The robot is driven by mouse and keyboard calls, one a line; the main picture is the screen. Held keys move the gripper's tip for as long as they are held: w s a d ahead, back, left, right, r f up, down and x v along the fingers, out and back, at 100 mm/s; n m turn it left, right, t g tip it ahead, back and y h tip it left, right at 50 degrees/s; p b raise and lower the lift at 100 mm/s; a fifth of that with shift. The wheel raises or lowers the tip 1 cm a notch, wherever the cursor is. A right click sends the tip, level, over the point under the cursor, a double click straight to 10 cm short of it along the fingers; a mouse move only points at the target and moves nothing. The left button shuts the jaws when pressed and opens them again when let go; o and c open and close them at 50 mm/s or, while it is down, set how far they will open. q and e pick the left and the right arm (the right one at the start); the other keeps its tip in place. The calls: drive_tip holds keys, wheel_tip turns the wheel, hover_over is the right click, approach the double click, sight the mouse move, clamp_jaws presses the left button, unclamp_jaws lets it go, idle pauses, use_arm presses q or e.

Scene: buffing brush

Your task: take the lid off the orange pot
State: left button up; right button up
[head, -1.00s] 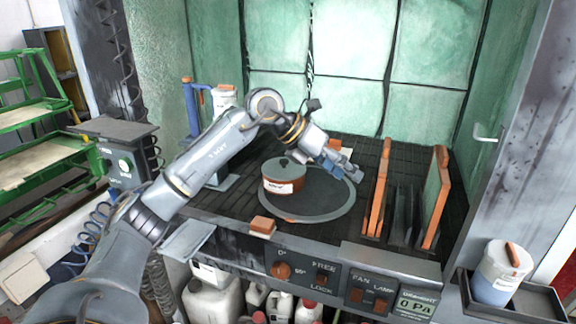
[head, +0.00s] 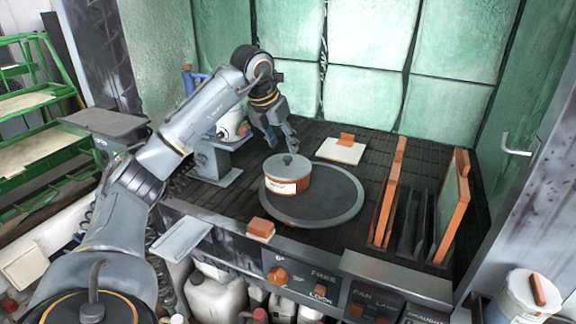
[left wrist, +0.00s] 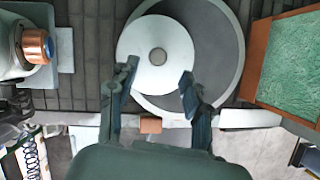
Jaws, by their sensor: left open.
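The orange pot (head: 288,190) stands upright on a round dark turntable (head: 330,208) in the booth. A white label is on its side. Its grey lid (head: 287,166) sits on top with a dark knob (head: 287,159) in the middle. My left gripper (head: 282,142) is open and empty, just behind and above the lid in the head view. In the left wrist view, its two fingers (left wrist: 157,92) are spread at the near edge of the lid (left wrist: 155,62), and the knob (left wrist: 158,56) lies beyond the fingertips. My right gripper is not in view.
A white tile with an orange block (head: 342,148) lies behind the turntable. Orange-edged upright panels (head: 393,195) stand at the right. A device (head: 212,155) with a white container stands left of the pot. A small orange block (head: 261,228) sits on the front ledge.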

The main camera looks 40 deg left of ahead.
sight(287, 158)
use_arm(q)
drive_tip(key=shift+w+f, duration=0.15)
drive_tip(key=shift+f, duration=0.1)
drive_tip(key=shift+p+x, duration=0.35)
drive_tip(key=shift+x, duration=0.4)
drive_tip(key=x, duration=0.3)
drive_tip(key=shift+a+f, duration=0.15)
drive_tip(key=shift+a, duration=0.05)
drive_tip(key=shift+w+f, duration=0.1)
drive_tip(key=shift+c, duration=0.2)
drive_tip(key=c, duration=0.4)
clamp_jaws()
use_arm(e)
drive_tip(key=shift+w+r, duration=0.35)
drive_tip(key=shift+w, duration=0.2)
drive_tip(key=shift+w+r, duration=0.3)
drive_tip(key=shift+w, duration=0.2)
